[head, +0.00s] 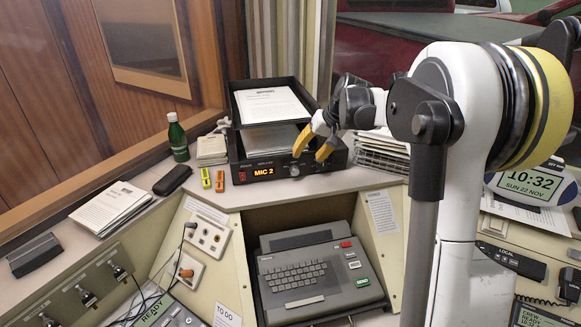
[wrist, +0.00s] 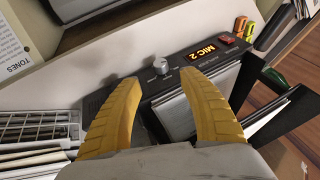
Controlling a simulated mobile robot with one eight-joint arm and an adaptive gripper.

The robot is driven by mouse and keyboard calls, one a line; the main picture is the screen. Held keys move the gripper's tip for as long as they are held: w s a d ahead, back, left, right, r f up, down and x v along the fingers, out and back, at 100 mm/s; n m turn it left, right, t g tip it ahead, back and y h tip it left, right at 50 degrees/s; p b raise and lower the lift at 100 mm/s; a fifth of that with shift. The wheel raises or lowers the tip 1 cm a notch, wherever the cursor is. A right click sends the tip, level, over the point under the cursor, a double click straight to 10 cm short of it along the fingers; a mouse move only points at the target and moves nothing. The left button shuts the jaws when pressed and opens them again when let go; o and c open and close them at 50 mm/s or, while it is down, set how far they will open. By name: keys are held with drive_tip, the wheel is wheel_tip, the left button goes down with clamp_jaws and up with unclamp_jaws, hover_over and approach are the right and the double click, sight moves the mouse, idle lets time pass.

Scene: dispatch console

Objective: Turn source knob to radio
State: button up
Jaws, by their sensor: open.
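The black source unit (head: 262,178) stands on the shelf, its lit orange display (head: 264,172) reading "MIC 2". The silver source knob (head: 294,171) is on its front panel, right of the display; in the wrist view the knob (wrist: 161,67) sticks out left of the display (wrist: 206,50). My gripper (head: 309,153) is open and empty, at the right part of the unit. In the wrist view its two yellow fingers (wrist: 159,78) point toward the panel, with the knob between and just beyond the tips. The fingers appear apart from the knob. I cannot read the knob's pointer.
A paper tray (head: 268,104) sits on top behind the unit. A green bottle (head: 177,137) and yellow and orange markers (head: 220,180) are to the left. A white rack (head: 380,152) stands to the right. A grey keyboard terminal (head: 300,272) sits below.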

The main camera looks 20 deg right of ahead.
sight(295, 172)
drive_tip(key=b+x, duration=0.3)
drive_tip(key=x, duration=0.7)
drive_tip(key=shift+w+f, duration=0.1)
clamp_jaws()
